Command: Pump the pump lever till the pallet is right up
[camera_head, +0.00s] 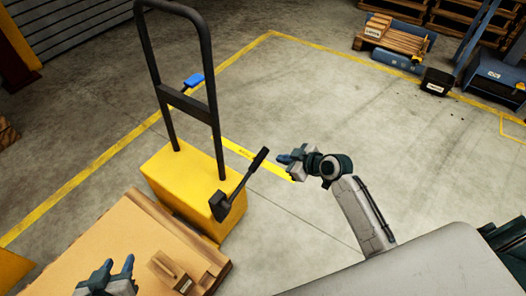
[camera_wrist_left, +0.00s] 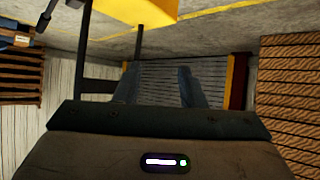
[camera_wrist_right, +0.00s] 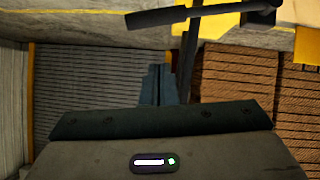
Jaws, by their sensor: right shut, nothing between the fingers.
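The black pump lever (camera_head: 246,181) slants up and to the right from the yellow pump unit (camera_head: 180,180). In the right wrist view the lever (camera_wrist_right: 165,17) crosses the top of the picture. My right gripper (camera_head: 284,158) is shut and empty, just right of the lever's upper end, with a small gap seen between them. Its fingers (camera_wrist_right: 158,84) are together in the right wrist view. The wooden pallet load (camera_head: 130,235) is at the lower left, beside the pump unit; its height above the floor is hard to tell. My left gripper (camera_head: 118,268) is open and empty above it.
A tall black handle frame (camera_head: 211,75) rises from the pump unit. A small wooden block piece (camera_head: 170,270) lies on the load. Pallets (camera_head: 405,38) and a black box (camera_head: 435,82) stand at the far right.

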